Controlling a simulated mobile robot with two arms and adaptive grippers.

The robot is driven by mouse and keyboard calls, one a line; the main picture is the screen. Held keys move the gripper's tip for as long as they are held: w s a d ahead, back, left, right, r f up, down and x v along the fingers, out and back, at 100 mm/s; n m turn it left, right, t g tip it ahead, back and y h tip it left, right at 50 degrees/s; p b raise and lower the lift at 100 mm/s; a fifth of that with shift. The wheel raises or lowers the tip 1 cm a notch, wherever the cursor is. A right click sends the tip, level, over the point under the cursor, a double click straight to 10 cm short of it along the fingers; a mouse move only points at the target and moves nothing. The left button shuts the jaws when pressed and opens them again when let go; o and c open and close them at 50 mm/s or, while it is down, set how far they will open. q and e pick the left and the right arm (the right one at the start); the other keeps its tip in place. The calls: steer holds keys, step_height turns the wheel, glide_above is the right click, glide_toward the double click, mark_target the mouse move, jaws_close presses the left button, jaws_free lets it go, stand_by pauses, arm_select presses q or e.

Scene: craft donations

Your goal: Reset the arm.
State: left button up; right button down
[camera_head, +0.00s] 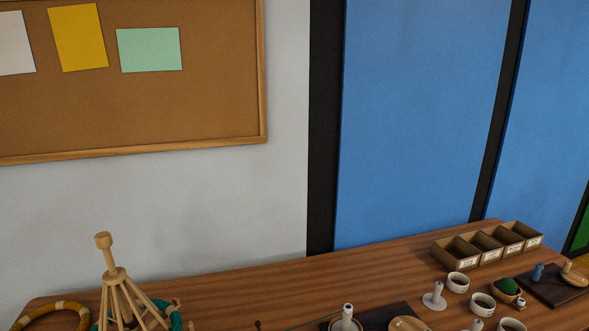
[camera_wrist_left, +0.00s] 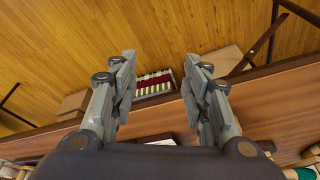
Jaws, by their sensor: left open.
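My left gripper (camera_wrist_left: 160,90) shows in the left wrist view with its two fingers spread wide apart. It is open, and nothing is between the fingertips. Behind the fingers are the brown table edge (camera_wrist_left: 275,95) and the wooden floor (camera_wrist_left: 170,25). Neither of my arms shows in the head view, and my right gripper is in neither view.
A wooden table (camera_head: 250,285) runs along the bottom of the head view. It bears a wooden stand (camera_head: 115,275), a divided box (camera_head: 487,244), several cups and dark mats. A cork board (camera_head: 180,105) hangs on the wall. The table's back middle is bare.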

arm_select(q)
steer(key=s+f+g+b, duration=0.1)
steer(key=s+f, duration=0.2)
steer(key=f, duration=0.9)
steer(key=s+f+b, duration=0.1)
steer(key=s+f, duration=0.2)
steer(key=f, duration=0.8)
steer(key=s+a+f+g+b, duration=0.1)
steer(key=s+a+f+b, duration=0.1)
steer(key=s+f, duration=1.2)
steer(key=shift+a, duration=0.65)
